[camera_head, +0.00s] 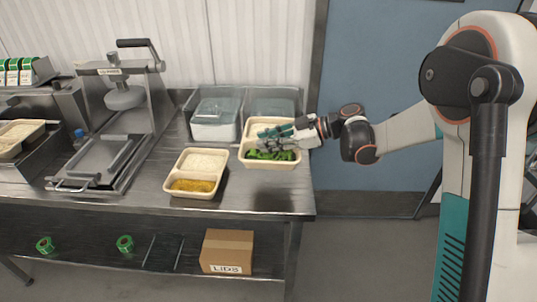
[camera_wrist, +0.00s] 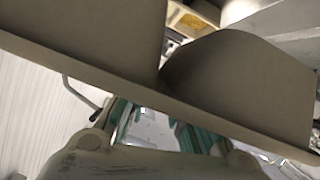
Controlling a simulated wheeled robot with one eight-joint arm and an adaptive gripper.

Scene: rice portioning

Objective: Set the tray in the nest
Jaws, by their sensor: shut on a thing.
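A cream two-compartment tray (camera_head: 270,165) with green food in its near half is at the right end of the steel table. My gripper (camera_head: 268,133) reaches in from the right and is shut on this tray. In the wrist view the tray's outer walls (camera_wrist: 240,85) fill much of the picture, with teal fingers by its rim; the exact grip point is hidden. I cannot tell how far the tray is off the table. The lid press (camera_head: 124,92) stands at the left, with a flat metal frame, likely the nest (camera_head: 103,158), in front; no tray sits there.
A second cream tray (camera_head: 192,194), with white and yellow food, stands between the press and the held tray. Clear bins (camera_head: 214,120) stand behind. Another tray (camera_head: 22,128) is at far left. A LIDS box (camera_head: 227,250) is on the lower shelf.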

